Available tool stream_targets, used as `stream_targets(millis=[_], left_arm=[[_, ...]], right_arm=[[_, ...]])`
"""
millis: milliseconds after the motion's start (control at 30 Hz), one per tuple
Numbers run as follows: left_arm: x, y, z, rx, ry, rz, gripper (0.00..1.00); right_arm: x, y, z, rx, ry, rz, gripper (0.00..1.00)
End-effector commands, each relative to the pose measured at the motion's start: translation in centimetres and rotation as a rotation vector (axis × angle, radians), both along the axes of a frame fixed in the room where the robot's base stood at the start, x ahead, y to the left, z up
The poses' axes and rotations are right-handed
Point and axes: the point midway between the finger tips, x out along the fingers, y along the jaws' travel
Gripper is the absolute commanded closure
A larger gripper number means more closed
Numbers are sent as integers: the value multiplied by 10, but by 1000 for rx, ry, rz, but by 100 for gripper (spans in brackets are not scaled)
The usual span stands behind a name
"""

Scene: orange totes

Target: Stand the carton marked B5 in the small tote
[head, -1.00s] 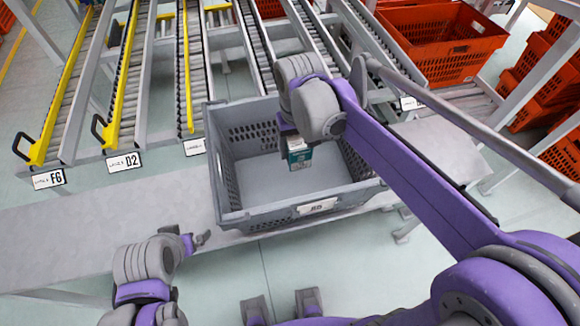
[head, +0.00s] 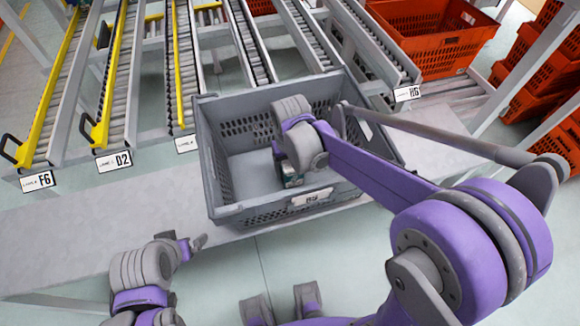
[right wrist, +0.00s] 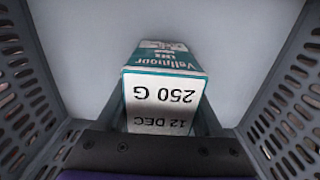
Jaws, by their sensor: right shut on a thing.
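A small white-and-teal carton (right wrist: 165,88) printed "250 G" and "12 DEC" is between the fingers of my right gripper (right wrist: 161,118), which is shut on it. In the head view the carton (head: 291,181) shows only partly under my right gripper (head: 288,170), inside the grey tote (head: 207,152) near its front wall. No B5 mark is readable on the carton's visible faces. I cannot tell whether the carton touches the tote floor. My left gripper (head: 197,243) is outside the tote, at the bench's front edge, empty; its opening is unclear.
The grey tote has perforated walls and a front label (head: 312,197) too blurred to read surely. It stands on a grey bench (head: 100,220). Roller lanes (head: 120,75) lie behind, and an orange tote (head: 430,40) at back right. The tote floor left of the carton is clear.

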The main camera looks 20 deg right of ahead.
Motion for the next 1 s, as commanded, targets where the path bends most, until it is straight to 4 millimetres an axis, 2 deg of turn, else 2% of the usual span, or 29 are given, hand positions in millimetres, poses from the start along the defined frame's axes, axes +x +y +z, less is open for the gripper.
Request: stream_targets(millis=[367, 400, 533, 567, 867, 1000], left_arm=[[-1, 0, -7, 0, 3, 0, 0], [-1, 0, -7, 0, 3, 0, 0], [-1, 0, -6, 0, 2, 0, 0], [-1, 0, -6, 0, 2, 0, 0], [-1, 0, -4, 0, 2, 0, 0], [1, 0, 3, 0, -1, 0, 0]], right_arm=[[0, 0, -7, 0, 1, 0, 100], [0, 0, -7, 0, 0, 0, 28], [0, 0, -6, 0, 0, 0, 4], [0, 0, -6, 0, 0, 0, 2], [0, 0, -5, 0, 0, 0, 2], [0, 0, 9, 0, -1, 0, 2]])
